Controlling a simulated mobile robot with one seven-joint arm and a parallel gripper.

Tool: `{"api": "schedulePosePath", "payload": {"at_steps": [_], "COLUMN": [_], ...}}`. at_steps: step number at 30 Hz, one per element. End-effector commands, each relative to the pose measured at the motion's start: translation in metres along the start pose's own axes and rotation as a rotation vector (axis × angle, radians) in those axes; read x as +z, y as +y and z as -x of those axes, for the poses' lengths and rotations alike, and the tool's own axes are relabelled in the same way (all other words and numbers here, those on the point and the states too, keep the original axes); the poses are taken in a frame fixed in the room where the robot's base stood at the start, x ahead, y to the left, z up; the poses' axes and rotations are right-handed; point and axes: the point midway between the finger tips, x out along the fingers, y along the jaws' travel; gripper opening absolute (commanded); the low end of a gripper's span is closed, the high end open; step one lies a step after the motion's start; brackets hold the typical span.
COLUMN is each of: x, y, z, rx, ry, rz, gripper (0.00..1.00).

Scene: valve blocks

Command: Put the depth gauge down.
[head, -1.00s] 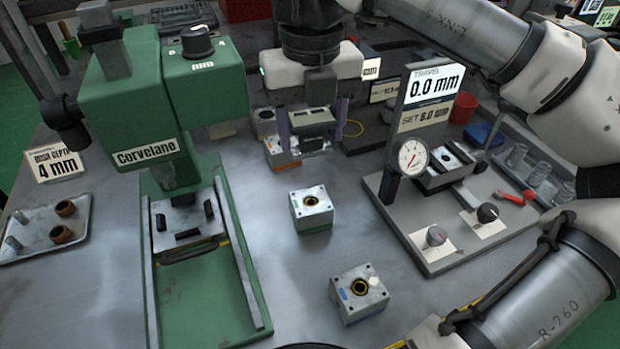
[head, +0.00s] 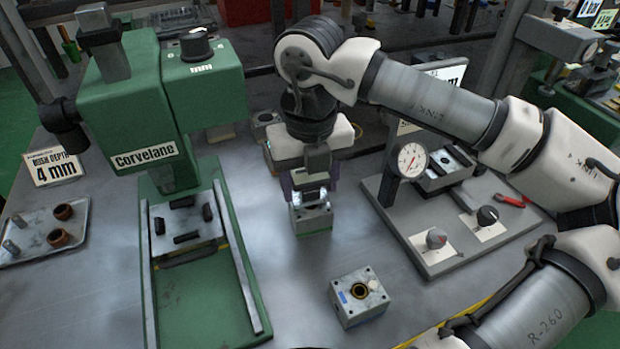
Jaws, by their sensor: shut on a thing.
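My gripper (head: 311,185) is at the centre of the head view, pointing down, with a purplish finger on each side. It is shut on a small grey tool, which I take for the depth gauge (head: 317,160). The gauge is upright, and its lower end is right over the green-marked valve block (head: 313,220). The gripper and gauge hide most of that block's top. I cannot tell whether the gauge touches it.
A green press (head: 140,110) stands at left, beside a tray (head: 20,255) of bushes and pins. A blue-marked block (head: 360,297) sits in front. A dial-gauge stand (head: 430,255) is at right. Another block (head: 264,120) is partly hidden behind my gripper. Bare table lies between press and blocks.

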Motion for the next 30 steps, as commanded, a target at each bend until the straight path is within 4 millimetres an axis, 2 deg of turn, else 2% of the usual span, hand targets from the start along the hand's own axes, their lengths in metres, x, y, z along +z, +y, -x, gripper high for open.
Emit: {"api": "schedulePosePath", "payload": {"at_steps": [8, 9, 14, 23, 28, 30], "x": [0.000, 0.000, 0.000, 0.000, 0.000, 0.001], "y": [0.000, 0.000, 0.000, 0.000, 0.000, -0.001], "z": [-0.009, -0.007, -0.007, -0.005, 0.007, 0.020], "rx": [0.000, 0.000, 0.000, 0.000, -0.001, -0.004], "ry": [0.000, 0.000, 0.000, 0.000, -0.001, -0.002], "rz": [0.000, 0.000, 0.000, 0.000, 0.000, -0.003], "gripper": [0.25, 0.58, 0.78, 0.78, 0.78, 0.78]}}
